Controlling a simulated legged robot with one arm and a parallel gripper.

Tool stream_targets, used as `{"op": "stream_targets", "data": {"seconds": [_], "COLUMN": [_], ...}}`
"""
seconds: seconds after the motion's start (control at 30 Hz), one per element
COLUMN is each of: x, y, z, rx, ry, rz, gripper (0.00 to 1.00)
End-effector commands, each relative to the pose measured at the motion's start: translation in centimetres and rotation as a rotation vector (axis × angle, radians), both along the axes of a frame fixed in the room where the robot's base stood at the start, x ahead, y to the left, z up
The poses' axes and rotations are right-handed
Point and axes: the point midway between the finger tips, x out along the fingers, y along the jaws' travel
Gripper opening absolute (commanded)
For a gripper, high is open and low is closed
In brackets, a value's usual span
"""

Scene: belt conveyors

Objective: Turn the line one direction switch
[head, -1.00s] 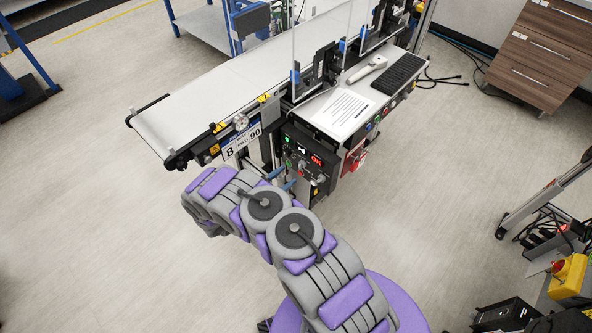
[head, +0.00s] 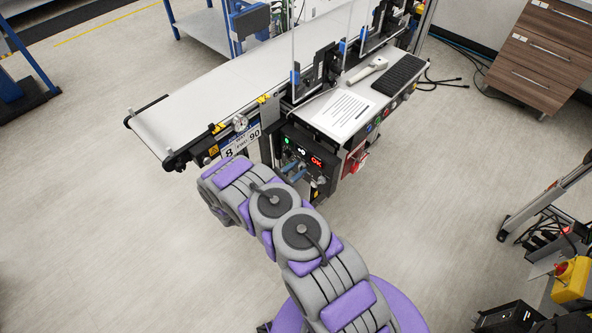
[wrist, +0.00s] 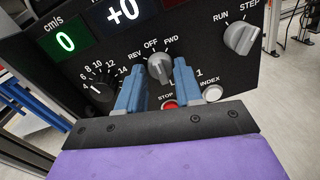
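The direction switch (wrist: 160,67) is a grey knob marked REV, OFF and FWD, in the middle of the wrist view. Its grip stands roughly upright, near the OFF mark. It sits on the black control panel (wrist: 205,68), under the conveyor's side shelf. My gripper (wrist: 159,74) has two blue fingers, open, one on each side of the knob, with a narrow gap to it. Whether the fingertips touch the knob I cannot tell. In the head view my gripper (head: 292,171) is at the front of the panel (head: 297,144) and hides part of it.
A speed dial (wrist: 102,90) is left of the switch, a RUN/STEP knob (wrist: 241,38) to its right. A red STOP button (wrist: 169,104) and a white INDEX button (wrist: 212,93) are close below. The conveyor belt (head: 190,115) runs above. Open floor lies around the arm.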

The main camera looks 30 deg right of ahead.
Motion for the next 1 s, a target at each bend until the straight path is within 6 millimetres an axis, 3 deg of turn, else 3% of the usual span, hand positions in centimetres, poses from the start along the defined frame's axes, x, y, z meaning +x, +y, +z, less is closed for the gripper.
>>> {"op": "stream_targets", "data": {"seconds": [0.37,0.67,1.0], "x": [0.03,0.05,0.11], "y": [0.02,-0.04,-0.07], "z": [0.01,0.05,0.12], "rx": [0.000,0.015,0.093], "ry": [0.000,-0.044,-0.261], "rz": [0.001,0.000,0.001], "gripper": [0.00,0.00,0.00]}}
